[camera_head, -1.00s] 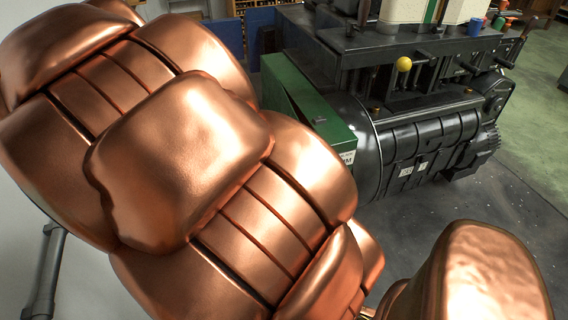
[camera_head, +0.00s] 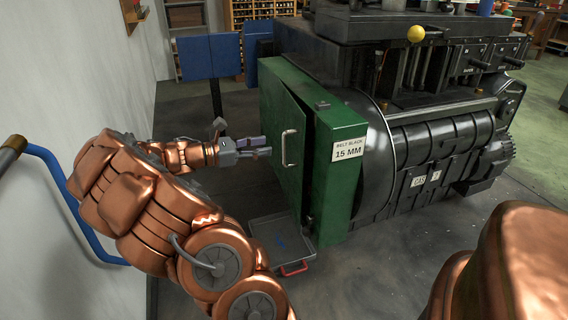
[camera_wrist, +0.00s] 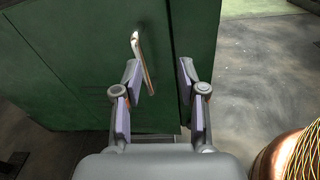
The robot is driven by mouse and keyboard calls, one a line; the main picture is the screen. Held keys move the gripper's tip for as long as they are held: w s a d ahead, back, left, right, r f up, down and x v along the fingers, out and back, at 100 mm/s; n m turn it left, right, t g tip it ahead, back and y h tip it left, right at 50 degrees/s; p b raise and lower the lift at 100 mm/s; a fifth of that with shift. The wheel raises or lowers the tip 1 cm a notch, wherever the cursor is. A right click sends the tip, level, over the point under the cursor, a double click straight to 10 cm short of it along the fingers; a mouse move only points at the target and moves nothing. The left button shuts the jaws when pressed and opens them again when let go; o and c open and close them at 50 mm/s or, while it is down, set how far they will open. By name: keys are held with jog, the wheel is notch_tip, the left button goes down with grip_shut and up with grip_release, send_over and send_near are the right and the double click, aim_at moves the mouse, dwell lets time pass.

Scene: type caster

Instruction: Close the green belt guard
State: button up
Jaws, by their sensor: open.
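The green belt guard (camera_head: 287,140) is a box-like cover on the left end of the black machine. Its door, with a silver handle (camera_head: 288,148), stands slightly ajar, and a dark gap shows along the door's edge. A label reading "BELT BLACK 15 MM" (camera_head: 348,149) is on its side. My gripper (camera_head: 268,147) is open and empty, just left of the handle. In the wrist view, the handle (camera_wrist: 142,60) lies ahead of my open fingers (camera_wrist: 160,88), towards the left finger. I cannot tell whether a finger touches the door.
The black machine (camera_head: 440,150) fills the right. A grey tray with a red handle (camera_head: 280,245) lies on the floor below the guard. A blue panel (camera_head: 209,57) stands behind. A blue rail (camera_head: 60,190) runs by the white wall at left.

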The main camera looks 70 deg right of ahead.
jog(key=n+h+b, duration=0.1)
jog(key=n+b, duration=0.1)
send_near(284, 147)
jog(key=x, duration=0.3)
jog(key=shift+w+d+b+x, duration=0.15)
jog(key=shift+b+x, duration=0.5)
jog(key=shift+x, duration=1.2)
jog(key=shift+w+d+b+x, duration=0.1)
jog(key=shift+b+x, duration=0.55)
jog(key=shift+x, duration=1.25)
jog(key=shift+f, duration=0.15)
grip_shut()
